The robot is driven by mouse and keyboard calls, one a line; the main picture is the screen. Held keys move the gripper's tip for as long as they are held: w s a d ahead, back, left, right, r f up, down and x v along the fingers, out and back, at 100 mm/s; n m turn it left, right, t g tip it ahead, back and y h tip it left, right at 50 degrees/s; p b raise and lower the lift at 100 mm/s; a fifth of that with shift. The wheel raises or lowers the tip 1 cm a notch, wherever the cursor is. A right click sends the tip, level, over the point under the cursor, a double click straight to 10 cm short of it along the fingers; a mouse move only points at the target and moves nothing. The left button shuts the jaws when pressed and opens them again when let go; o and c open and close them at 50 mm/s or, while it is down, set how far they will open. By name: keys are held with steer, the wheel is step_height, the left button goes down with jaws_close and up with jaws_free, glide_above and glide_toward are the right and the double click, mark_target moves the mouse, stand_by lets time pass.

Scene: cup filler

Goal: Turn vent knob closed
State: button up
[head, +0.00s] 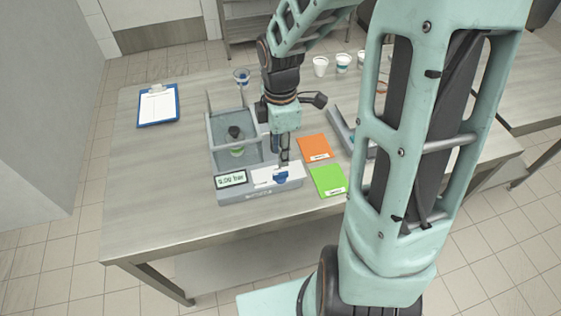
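A small blue knob (281,177) sits on the white front panel of a grey device (258,193) on the table. I take it to be the vent knob; its label is too small to read. My gripper (284,158) points down just behind and above the knob. Its dark fingers are small here, so I cannot tell whether they are open or shut, or whether they touch the knob. The device has a display (231,180) that seems to read 0.00 with a unit, and a grey open-topped chamber (213,146) with a dark knob-like part and something green inside.
An orange card (314,147) and a green card (327,180) lie right of the device. A blue clipboard (158,104) lies at the left. White cups (320,66) stand at the back. The table's front left is clear. My arm hides part of the right side.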

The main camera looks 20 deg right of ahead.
step_height(320, 180, up, 4)
steer(key=shift+f, duration=0.1)
stand_by(0.5)
